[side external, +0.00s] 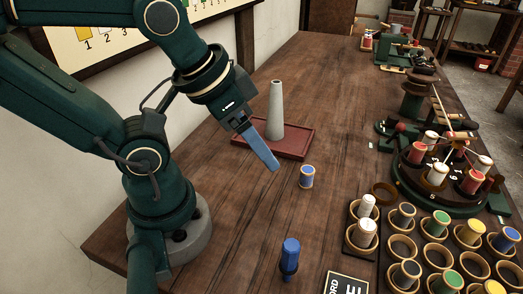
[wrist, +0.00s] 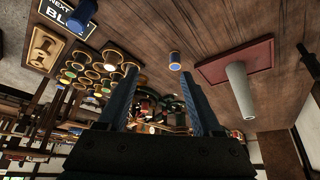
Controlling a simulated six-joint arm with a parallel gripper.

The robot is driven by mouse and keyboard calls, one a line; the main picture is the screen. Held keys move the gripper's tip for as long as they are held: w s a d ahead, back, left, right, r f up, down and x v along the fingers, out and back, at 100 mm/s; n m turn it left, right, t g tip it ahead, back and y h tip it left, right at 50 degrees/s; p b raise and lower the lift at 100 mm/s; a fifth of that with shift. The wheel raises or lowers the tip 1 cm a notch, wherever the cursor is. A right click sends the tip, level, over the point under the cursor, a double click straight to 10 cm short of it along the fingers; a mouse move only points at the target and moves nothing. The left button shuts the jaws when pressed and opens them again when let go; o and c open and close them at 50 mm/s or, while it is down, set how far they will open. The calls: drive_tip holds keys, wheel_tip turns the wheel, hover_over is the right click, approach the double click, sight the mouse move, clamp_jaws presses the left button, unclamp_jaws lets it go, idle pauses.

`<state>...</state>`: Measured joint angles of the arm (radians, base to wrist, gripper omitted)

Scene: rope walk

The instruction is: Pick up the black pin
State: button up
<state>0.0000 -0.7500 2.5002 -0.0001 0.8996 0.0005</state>
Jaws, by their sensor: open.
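Small dark parts on the round bobbin stand (side external: 437,199) at the right are too small to tell apart. My gripper (side external: 275,167) hangs in the air above the table, in front of a grey cone (side external: 276,112), with its blue fingers pointing down to the right. In the wrist view my gripper (wrist: 158,72) has its two fingers well apart, with nothing held between them. A blue spool (side external: 307,177) stands on the table below and right of it; it also shows in the wrist view (wrist: 174,60).
The cone stands on a red tray (side external: 240,139). A taller blue bobbin (side external: 290,255) stands at the front, near a dark sign (side external: 346,286). A rack of round holders with several coloured spools (side external: 404,217) fills the front right.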

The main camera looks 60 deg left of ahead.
wheel_tip(320, 180, up, 4)
drive_tip(key=w+a+m+g+y, duration=0.25)
drive_tip(key=a+m+y, duration=0.55)
drive_tip(key=a, duration=0.8)
drive_tip(key=w+a+m+g+y, duration=0.25)
drive_tip(key=a+m+y, duration=0.25)
drive_tip(key=a+m, duration=0.85)
drive_tip(key=a+f+n, duration=0.1)
drive_tip(key=f, duration=0.3)
drive_tip(key=a+f+n, duration=0.1)
drive_tip(key=f, duration=0.3)
drive_tip(key=a+f+n, duration=0.1)
drive_tip(key=a+f, duration=0.1)
drive_tip(key=f, duration=0.2)
drive_tip(key=shift+a+f, duration=0.1)
drive_tip(key=shift+f, duration=0.25)
drive_tip(key=shift+x, duration=2.5)
drive_tip(key=shift+r, duration=0.1)
